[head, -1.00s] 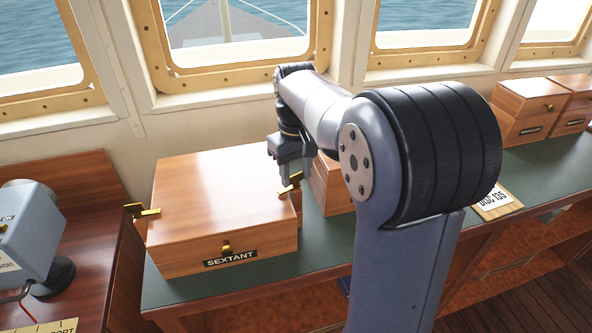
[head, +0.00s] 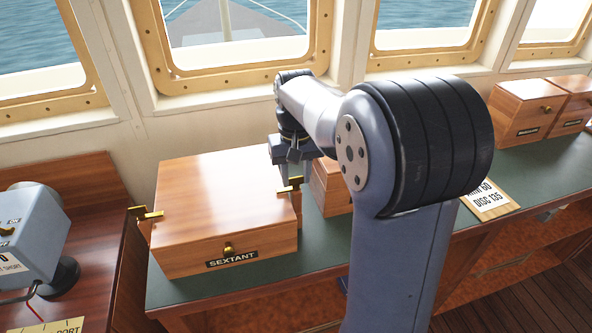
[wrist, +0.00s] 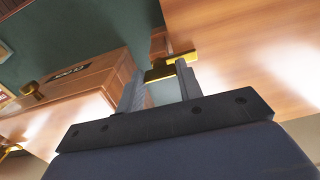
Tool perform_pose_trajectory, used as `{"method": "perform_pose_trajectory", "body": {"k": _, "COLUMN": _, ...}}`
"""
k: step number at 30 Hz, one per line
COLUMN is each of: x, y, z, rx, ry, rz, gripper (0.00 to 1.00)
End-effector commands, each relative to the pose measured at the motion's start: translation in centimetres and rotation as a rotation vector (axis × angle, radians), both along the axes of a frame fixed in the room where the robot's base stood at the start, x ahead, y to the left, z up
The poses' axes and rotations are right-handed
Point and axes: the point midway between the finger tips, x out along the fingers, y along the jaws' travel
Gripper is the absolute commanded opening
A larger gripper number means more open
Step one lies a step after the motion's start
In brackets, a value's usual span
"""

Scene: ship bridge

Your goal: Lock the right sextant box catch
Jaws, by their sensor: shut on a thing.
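The wooden sextant box (head: 215,205) stands closed on the green counter, with a SEXTANT label and small brass knob on its front. Its right catch (head: 293,183) is a brass bar at the right side, near the lid's edge. My gripper (head: 284,181) is over that side, fingers pointing down. In the wrist view the brass catch (wrist: 160,73) lies between the two finger ends of my gripper (wrist: 158,85), which are shut on it. The fingers hide part of it in the head view. The left catch (head: 146,213) sticks out from the box's left side.
Another wooden box (head: 330,190) stands close to the right of the gripper, partly behind my arm. More boxes (head: 530,110) stand farther right. A grey instrument (head: 30,240) is on the desk at left. Windows are behind the counter.

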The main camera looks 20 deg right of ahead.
Motion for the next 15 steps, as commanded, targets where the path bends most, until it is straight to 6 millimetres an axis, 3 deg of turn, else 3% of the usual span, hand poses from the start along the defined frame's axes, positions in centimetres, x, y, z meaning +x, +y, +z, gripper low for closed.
{"method": "perform_pose_trajectory", "body": {"k": 8, "x": 0.07, "y": 0.01, "z": 0.08, "rx": 0.000, "ry": -0.004, "rz": -0.004, "gripper": 0.12}}
{"method": "perform_pose_trajectory", "body": {"k": 9, "x": 0.07, "y": 0.01, "z": 0.08, "rx": 0.000, "ry": -0.004, "rz": -0.004, "gripper": 0.37}}
{"method": "perform_pose_trajectory", "body": {"k": 15, "x": 0.05, "y": 0.00, "z": 0.04, "rx": 0.000, "ry": -0.003, "rz": -0.003, "gripper": 0.53}}
